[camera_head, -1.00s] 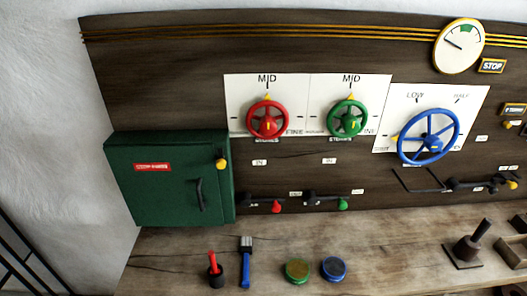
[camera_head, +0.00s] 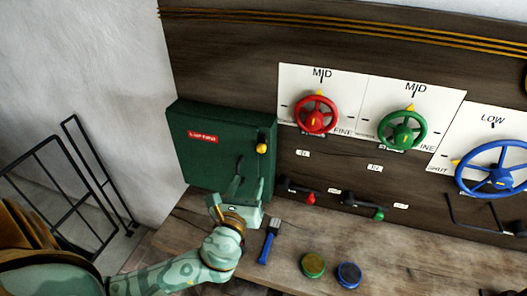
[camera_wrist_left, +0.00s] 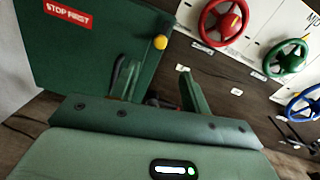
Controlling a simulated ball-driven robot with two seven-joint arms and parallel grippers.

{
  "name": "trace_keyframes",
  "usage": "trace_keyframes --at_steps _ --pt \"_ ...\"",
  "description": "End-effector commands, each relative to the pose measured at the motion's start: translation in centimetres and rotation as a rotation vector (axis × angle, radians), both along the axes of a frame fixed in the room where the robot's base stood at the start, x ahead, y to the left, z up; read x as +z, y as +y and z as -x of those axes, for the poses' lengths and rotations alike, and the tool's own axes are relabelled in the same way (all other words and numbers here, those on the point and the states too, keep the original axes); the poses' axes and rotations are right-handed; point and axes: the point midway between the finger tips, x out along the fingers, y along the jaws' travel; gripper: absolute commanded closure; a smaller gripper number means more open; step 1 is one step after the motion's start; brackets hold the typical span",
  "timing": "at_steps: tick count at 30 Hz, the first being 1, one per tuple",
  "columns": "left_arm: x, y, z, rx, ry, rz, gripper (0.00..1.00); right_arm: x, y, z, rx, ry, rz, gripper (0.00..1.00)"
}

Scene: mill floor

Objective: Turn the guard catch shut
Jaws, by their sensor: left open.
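The green guard box (camera_head: 215,150) stands against the back board, with a red "STOP FIRST" label on its front. Its catch (camera_head: 262,148) has a yellow knob and sits at the upper right of the front; the knob also shows in the left wrist view (camera_wrist_left: 160,42). A dark bar handle (camera_head: 239,166) is below and left of the catch. My left gripper (camera_head: 250,190) is open in front of the box's lower right, below the catch and apart from it. In the left wrist view the catch lies beyond the open fingers (camera_wrist_left: 162,88). My right gripper is out of view.
Red (camera_head: 316,115), green (camera_head: 402,130) and blue (camera_head: 493,168) handwheels are on the board to the right. Levers with red and green knobs sit below them. A blue-handled brush (camera_head: 268,245) and two round tins lie on the bench. A black railing (camera_head: 70,185) is at left.

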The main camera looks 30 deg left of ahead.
Motion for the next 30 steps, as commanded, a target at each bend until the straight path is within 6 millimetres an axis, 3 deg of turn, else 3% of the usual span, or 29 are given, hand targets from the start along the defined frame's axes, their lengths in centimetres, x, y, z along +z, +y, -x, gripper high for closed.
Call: trace_keyframes --at_steps 9,15,21,28,29,30 --pt "0.2 2.5 -7.9 0.002 -0.002 0.003 0.53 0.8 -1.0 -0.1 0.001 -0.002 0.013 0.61" --pt "0.0 3.5 -11.2 0.001 0.000 0.003 0.53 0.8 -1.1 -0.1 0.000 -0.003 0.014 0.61" --pt "-0.1 3.9 -12.4 0.001 0.002 0.005 0.53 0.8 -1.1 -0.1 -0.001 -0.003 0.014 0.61" --pt "-0.1 3.9 -12.5 0.000 0.001 0.006 0.53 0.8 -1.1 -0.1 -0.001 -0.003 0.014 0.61" --pt "-0.1 3.9 -12.5 0.000 0.001 0.006 0.56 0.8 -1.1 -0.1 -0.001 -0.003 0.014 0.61" --pt "-0.1 3.9 -12.5 0.000 0.001 0.006 0.67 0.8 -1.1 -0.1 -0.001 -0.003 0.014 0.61"
